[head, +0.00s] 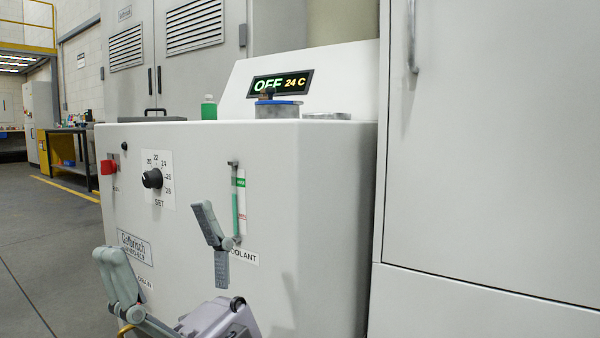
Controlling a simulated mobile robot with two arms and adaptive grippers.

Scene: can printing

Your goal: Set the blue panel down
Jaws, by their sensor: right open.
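I cannot make out a blue panel in the head view. The nearest blue is a thin blue-edged disc on a round grey fitting (277,109), on top of the white coolant machine (310,170). My right gripper (163,245) is low in front of the machine's front face, with its grey fingers spread and nothing visible between them. Its body is partly cut off by the bottom edge. My left gripper is not in view.
The machine's front carries a red switch (108,167), a black dial (152,179) and a coolant gauge (239,203). A display (281,84) reads OFF 24 C. A green bottle (209,108) stands on top. A tall white cabinet (490,130) adjoins at right. Open floor (45,235) lies left.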

